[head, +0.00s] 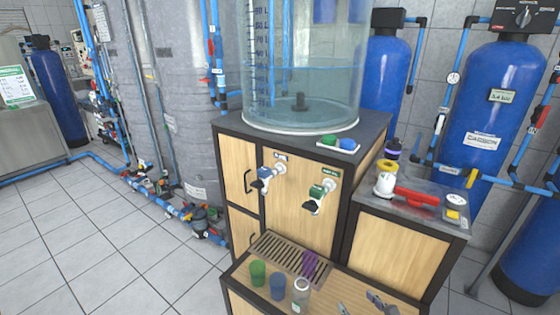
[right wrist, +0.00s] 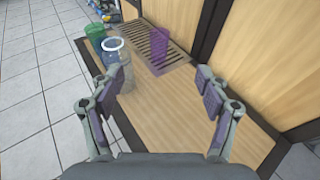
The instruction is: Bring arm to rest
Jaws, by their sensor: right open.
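My right gripper (head: 358,303) is at the bottom edge of the head view, over the low wooden shelf (head: 338,287). In the right wrist view its two purple-padded fingers (right wrist: 162,85) are wide apart, with only bare wood between them. A clear container with a white rim (head: 300,292) stands on the shelf, left of and apart from the gripper; it also shows in the right wrist view (right wrist: 114,44). My left gripper is in neither view.
A green cup (head: 258,272) and a blue cup (head: 278,288) stand left of the clear container. A translucent purple cup (head: 309,265) is at the slotted grate (head: 280,252). The cabinet has two taps (head: 264,178) (head: 318,197). A red-handled tool (head: 416,197) lies on the right side counter.

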